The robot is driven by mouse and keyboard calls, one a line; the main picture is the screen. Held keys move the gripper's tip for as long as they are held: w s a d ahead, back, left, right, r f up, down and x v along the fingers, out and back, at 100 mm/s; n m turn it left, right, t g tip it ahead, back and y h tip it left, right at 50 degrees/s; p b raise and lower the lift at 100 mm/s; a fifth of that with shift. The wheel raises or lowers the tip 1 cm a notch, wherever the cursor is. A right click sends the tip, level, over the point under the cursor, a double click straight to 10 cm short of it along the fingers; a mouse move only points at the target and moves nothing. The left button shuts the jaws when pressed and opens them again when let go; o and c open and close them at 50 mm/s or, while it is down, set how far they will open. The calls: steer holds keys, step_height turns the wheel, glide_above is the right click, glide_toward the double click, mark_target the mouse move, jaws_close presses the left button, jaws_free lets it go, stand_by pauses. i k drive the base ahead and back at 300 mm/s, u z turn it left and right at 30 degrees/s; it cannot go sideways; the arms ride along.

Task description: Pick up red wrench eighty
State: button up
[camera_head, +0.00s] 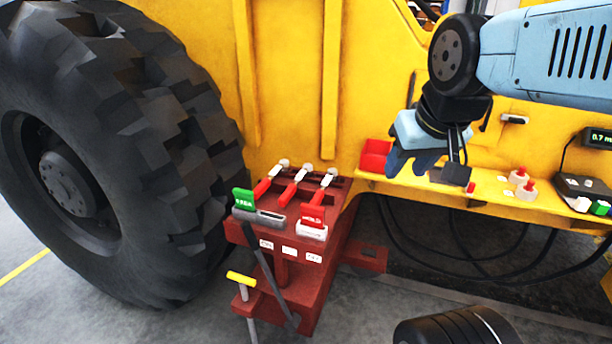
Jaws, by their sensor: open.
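Three red-handled wrenches with pale heads lie side by side, tilted, on a dark red stand: a left one (266,185), a middle one (292,187) and a right one (318,195). Small white labels (314,258) sit on the stand's front below them; their print is too small to read surely, so I cannot tell which wrench is eighty. My gripper (450,170) is open, with dark fingers, above the yellow ledge. It is to the right of the wrenches and well apart from them. No wrench is in it.
A green tag (243,199) and a grey tool (258,216) are on the stand (285,271). A big tyre (120,140) stands close on the left. The yellow ledge (400,183) carries a red tray (374,156), red-capped items (526,190) and a gauge box (580,187). Cables hang below.

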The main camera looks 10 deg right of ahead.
mark_target(289, 193)
steer(key=z, duration=0.25)
steer(key=i, duration=0.9)
steer(key=u, duration=0.4)
